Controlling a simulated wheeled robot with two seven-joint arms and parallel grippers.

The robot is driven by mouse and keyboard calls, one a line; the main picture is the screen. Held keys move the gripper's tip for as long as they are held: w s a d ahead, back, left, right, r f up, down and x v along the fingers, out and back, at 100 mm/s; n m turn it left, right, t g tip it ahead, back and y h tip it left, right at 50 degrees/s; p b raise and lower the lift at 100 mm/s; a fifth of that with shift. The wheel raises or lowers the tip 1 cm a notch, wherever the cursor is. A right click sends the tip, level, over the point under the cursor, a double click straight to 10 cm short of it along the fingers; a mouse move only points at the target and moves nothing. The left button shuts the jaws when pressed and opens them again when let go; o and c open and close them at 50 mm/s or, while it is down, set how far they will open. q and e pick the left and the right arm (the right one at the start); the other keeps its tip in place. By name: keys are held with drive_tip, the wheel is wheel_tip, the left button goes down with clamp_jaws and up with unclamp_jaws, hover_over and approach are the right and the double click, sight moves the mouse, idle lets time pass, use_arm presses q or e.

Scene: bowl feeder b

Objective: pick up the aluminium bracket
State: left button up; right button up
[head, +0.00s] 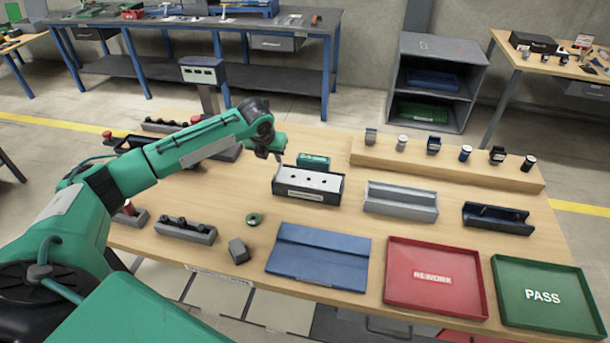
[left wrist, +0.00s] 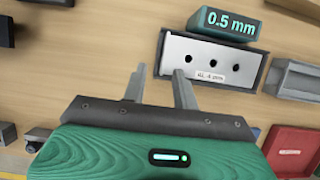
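I cannot tell for certain which thing is the aluminium bracket. A pale plate with three dark holes sits in a dark box (head: 308,196) at the middle of the table. In the left wrist view the pale plate (left wrist: 210,62) bears a small label, partly unreadable. A grey channel-shaped piece (head: 401,200) lies to its right, and its end shows in the left wrist view (left wrist: 292,78). My left gripper (head: 279,160) is just above and behind the box's left end. Its fingers (left wrist: 159,88) are apart with nothing between them. My right gripper is not in view.
A green "0.5 mm" block (head: 314,161) stands behind the box. A black channel (head: 495,217), blue mat (head: 318,257), red REWORK tray (head: 390,288) and green PASS tray (head: 500,290) lie around. A wooden riser (head: 450,172) holds several small items. Bare table lies left of the box.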

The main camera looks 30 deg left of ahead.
use_arm(q)
drive_tip(key=p+x, duration=0.1)
drive_tip(key=x, duration=0.1)
drive_tip(key=shift+w+d+f, duration=0.15)
drive_tip(key=shift+w+f, duration=0.05)
drive_tip(key=shift+f, duration=0.1)
drive_tip(key=p+x, duration=0.1)
drive_tip(key=x, duration=0.2)
drive_tip(key=shift+w+d+f, duration=0.15)
drive_tip(key=shift+w+f, duration=0.05)
drive_tip(key=shift+w+f+p, duration=0.1)
drive_tip(key=shift+f+p, duration=0.15)
drive_tip(key=shift+p, duration=0.05)
drive_tip(key=shift+f, duration=0.1)
clamp_jaws()
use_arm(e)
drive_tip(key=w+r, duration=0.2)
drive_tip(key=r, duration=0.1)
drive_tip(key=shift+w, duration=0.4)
